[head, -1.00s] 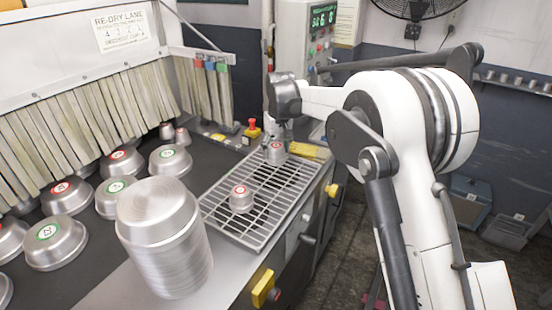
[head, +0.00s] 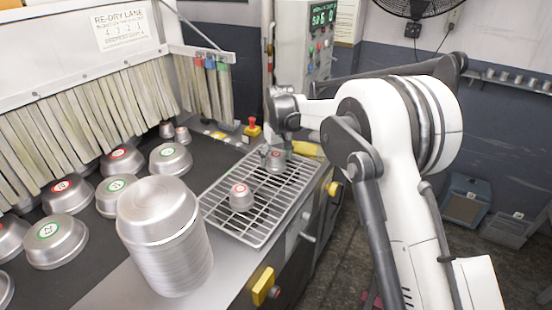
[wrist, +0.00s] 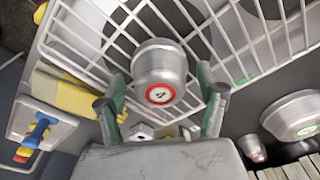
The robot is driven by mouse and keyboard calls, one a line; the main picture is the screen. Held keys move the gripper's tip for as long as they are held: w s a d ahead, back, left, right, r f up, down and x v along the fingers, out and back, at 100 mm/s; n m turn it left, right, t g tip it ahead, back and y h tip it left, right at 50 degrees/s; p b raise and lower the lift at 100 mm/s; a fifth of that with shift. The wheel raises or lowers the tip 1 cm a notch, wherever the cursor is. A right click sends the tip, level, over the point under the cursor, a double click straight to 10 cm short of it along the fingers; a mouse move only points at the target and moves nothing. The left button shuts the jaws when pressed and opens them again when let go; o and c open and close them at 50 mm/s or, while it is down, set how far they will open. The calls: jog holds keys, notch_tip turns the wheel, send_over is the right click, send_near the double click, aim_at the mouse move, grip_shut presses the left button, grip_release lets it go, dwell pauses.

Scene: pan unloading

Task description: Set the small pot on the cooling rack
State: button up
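A small metal pot (head: 276,161) with a red-ringed label rests upside down on the far part of the wire cooling rack (head: 233,231). In the wrist view the same pot (wrist: 160,68) shows the figure 4 on its label, with rack bars (wrist: 82,52) behind it. My gripper (head: 277,152) is right at this pot. In the wrist view the gripper's fingers (wrist: 161,92) are spread on either side of the pot, with a visible gap at each side. Another small red-labelled pot (head: 241,197) sits on the nearer part of the rack.
A tall stack of large metal pans (head: 165,245) stands left of the rack. Several labelled pans, including a green-labelled one (head: 170,159), lie on the dark belt. A red stop button (head: 252,123) stands behind the rack.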

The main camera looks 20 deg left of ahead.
aim_at(278, 157)
notch_tip(278, 157, up, 12)
jog(key=s+d, duration=0.1)
jog(key=shift+b, duration=0.3)
dwell(0.3)
jog(key=shift+r, duration=0.15)
